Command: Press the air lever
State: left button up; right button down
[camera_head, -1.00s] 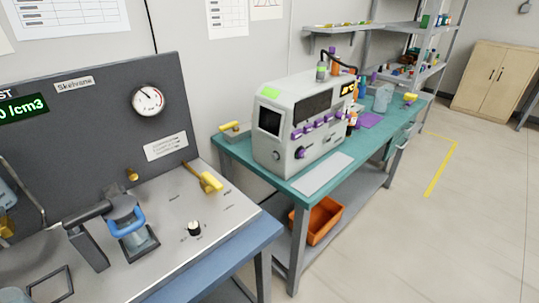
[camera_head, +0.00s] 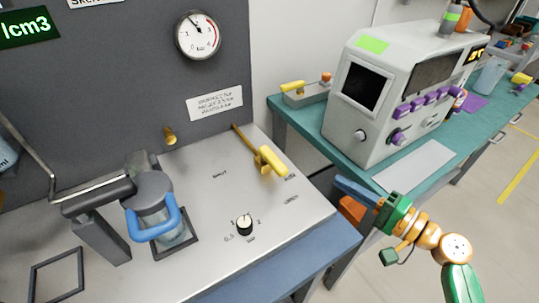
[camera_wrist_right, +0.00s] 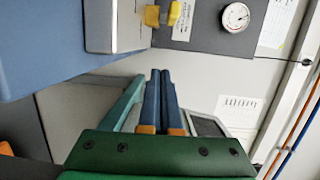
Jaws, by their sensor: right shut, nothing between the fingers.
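The air lever is most likely the yellow-handled lever (camera_head: 268,160) on the metal top of the left bench, near its right back edge. Small printed labels lie around it, hard to read. It also shows in the right wrist view, as a yellow handle (camera_wrist_right: 175,14) at the top. My right gripper (camera_head: 343,188) is to the right of the lever and apart from it, over the gap between the benches. Its blue fingers (camera_wrist_right: 160,76) are together and empty. My left gripper is not in view.
A pressure gauge (camera_head: 198,35) is on the dark upright panel. A grey instrument (camera_head: 392,85) stands on the green bench. The metal around the lever is clear.

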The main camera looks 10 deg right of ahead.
aim_at(273, 163)
jog(key=p+x, duration=0.1)
jog(key=x, duration=0.2)
jog(key=r+p+x, duration=0.1)
jog(key=x, duration=0.2)
jog(key=r+p+x, duration=0.1)
jog(key=x, duration=0.2)
jog(key=shift+a, duration=0.25)
jog(key=a+p, duration=0.1)
jog(key=s+a+p, duration=0.1)
jog(key=a, duration=0.1)
jog(key=shift+a+f, duration=0.15)
jog(key=shift+a, duration=0.05)
jog(key=shift+s+a, duration=0.15)
jog(key=shift+a, duration=0.1)
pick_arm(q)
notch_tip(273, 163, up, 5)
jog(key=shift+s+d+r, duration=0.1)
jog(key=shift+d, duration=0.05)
pick_arm(e)
jog(key=shift+f, duration=0.1)
